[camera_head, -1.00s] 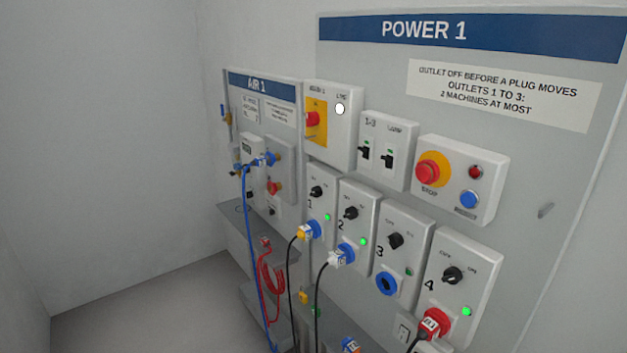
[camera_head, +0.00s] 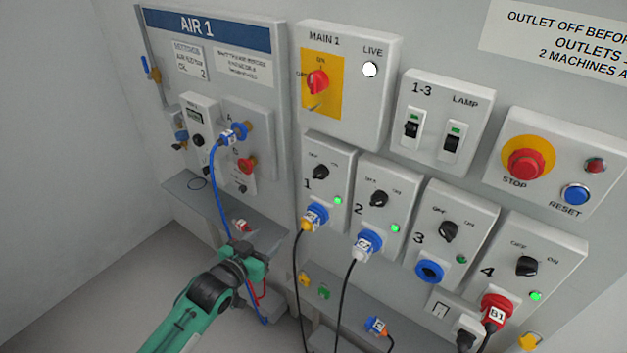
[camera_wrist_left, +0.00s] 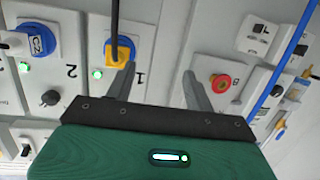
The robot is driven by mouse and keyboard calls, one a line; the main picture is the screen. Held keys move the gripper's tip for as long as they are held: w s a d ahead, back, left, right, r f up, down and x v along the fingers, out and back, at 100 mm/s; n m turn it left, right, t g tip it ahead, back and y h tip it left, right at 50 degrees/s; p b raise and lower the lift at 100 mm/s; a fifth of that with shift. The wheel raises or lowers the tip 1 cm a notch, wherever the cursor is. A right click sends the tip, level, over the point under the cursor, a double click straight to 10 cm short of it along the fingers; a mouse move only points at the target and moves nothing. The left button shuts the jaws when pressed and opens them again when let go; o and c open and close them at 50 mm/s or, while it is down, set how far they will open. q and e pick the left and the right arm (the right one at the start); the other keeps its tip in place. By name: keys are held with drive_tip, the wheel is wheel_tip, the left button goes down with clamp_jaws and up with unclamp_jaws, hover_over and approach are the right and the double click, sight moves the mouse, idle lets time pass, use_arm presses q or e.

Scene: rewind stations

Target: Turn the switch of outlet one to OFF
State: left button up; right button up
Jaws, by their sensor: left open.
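Outlet one (camera_head: 328,160) is a pale grey box marked 1 with a black rotary switch (camera_head: 320,172). Its green lamp (camera_head: 338,200) is lit; the knob's exact direction is too small to tell. A blue and yellow plug (camera_head: 315,216) with a black cable sits in its socket. My left gripper (camera_head: 262,258) is open and empty, below and left of outlet one, apart from it. In the left wrist view, the open fingers (camera_wrist_left: 157,76) are in front of the upside-down panel, beside outlet one's yellow plug (camera_wrist_left: 118,52); the switch is hidden there. My right gripper is not in view.
Outlet two (camera_head: 388,180) stands right of outlet one, with a blue and white plug (camera_head: 367,245). The main switch box (camera_head: 375,60) is above. A blue hose (camera_head: 219,190) hangs from the air panel (camera_head: 262,100) near my left arm. A grey shelf (camera_head: 190,200) juts out below.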

sight(317, 177)
use_arm(q)
drive_tip(key=s+d+r+m+h, duration=0.1)
drive_tip(key=s+d+r+h, duration=0.1)
drive_tip(key=r, duration=0.5)
drive_tip(key=s+d+r+m+h, duration=0.1)
drive_tip(key=d+r, duration=0.2)
drive_tip(key=r, duration=0.4)
drive_tip(key=shift+t, duration=0.3)
drive_tip(key=p+x, duration=0.4)
drive_tip(key=x, duration=0.7)
drive_tip(key=shift+w, duration=0.15)
drive_tip(key=shift+w+d, duration=0.45)
drive_tip(key=shift+w, duration=0.1)
drive_tip(key=shift+w+d+f, duration=0.1)
drive_tip(key=shift+w, duration=0.05)
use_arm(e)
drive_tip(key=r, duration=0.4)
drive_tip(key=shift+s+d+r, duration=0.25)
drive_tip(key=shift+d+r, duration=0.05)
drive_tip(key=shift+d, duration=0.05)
use_arm(q)
drive_tip(key=c, duration=1)
